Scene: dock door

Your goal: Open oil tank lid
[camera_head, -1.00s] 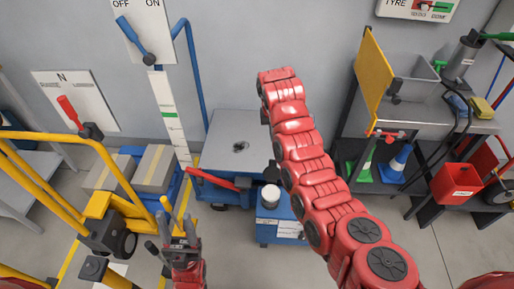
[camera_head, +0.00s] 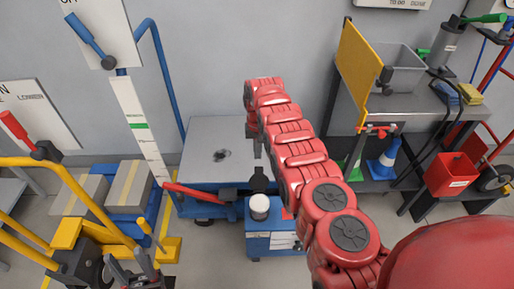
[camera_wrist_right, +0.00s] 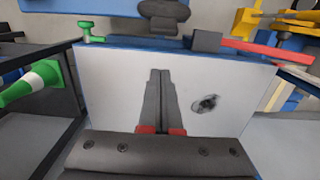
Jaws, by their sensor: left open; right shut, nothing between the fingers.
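A low blue box (camera_head: 272,243) with white labels stands on the floor in the middle of the head view. A white round-topped cylinder (camera_head: 260,206) stands on it, with a dark part (camera_head: 259,181) just behind; it may be the tank's lid, but I cannot tell. The right wrist view shows a dark rounded part (camera_wrist_right: 164,10) beyond the fingertips. My right gripper (camera_wrist_right: 159,72) is shut and empty over a grey top, apart from that part. In the head view its arm partly hides it. My left gripper (camera_head: 135,268) is open at the lower left, far from the box.
A blue cart with a grey top (camera_head: 205,158) and dark stain stands behind the box, with a red lever (camera_head: 204,194) in front. A yellow-framed trolley (camera_head: 70,235) is at left.

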